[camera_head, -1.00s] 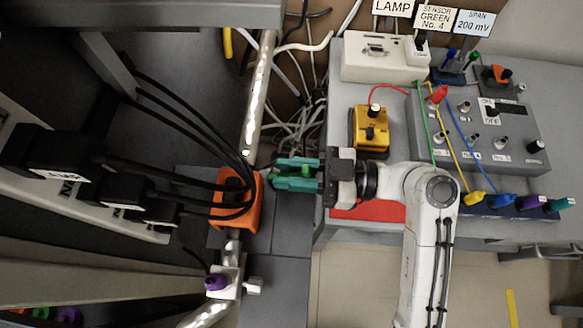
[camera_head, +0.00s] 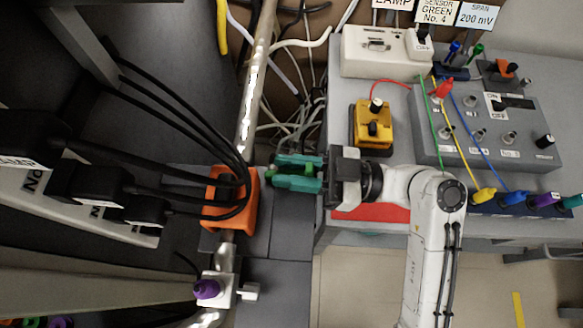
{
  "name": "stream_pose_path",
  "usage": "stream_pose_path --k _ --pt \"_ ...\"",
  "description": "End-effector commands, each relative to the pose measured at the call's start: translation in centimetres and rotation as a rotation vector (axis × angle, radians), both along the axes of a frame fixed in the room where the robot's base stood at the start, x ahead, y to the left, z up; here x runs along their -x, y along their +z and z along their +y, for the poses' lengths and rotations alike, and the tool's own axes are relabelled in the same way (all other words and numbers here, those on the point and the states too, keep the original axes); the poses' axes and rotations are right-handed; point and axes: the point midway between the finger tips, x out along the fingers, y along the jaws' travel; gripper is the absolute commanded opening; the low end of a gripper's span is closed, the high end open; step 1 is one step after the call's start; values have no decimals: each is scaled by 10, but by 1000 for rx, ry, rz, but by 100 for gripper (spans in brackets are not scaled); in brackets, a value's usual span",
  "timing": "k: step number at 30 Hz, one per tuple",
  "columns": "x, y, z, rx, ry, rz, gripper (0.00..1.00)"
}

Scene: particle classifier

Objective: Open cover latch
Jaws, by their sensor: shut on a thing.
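My gripper (camera_head: 290,174) has two teal fingers that point left, across the gap between the grey bench and the dark frame. A bright green piece (camera_head: 302,169) sits between the fingers, which are shut on it. The fingers hide much of this piece. The fingertips are just right of an orange block (camera_head: 248,205) on a metal pipe, with a small gap in the picture. Black cables loop over the orange block. I cannot make out which part is the cover latch.
The pipe (camera_head: 254,92) runs up past the orange block. A clamp with a purple knob (camera_head: 206,289) is below it. A yellow box (camera_head: 373,125), a cream lamp box (camera_head: 385,53) and a grey control panel (camera_head: 487,125) stand on the bench at right. Black plugs (camera_head: 100,188) are at left.

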Motion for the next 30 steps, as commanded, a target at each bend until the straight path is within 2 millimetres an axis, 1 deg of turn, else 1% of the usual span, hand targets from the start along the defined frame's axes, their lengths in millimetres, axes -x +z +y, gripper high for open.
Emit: stream_pose_path --k 3,4,10,23,26,29,30 --pt "0 0 0 0 -1 0 0" --pt "0 0 0 0 -1 0 25" --pt "0 0 0 1 -1 0 44" --pt "0 2 0 1 0 0 45" --pt "0 9 0 1 0 -2 45" --pt "0 24 0 1 -1 -4 45" --pt "0 32 0 1 -1 -5 45"
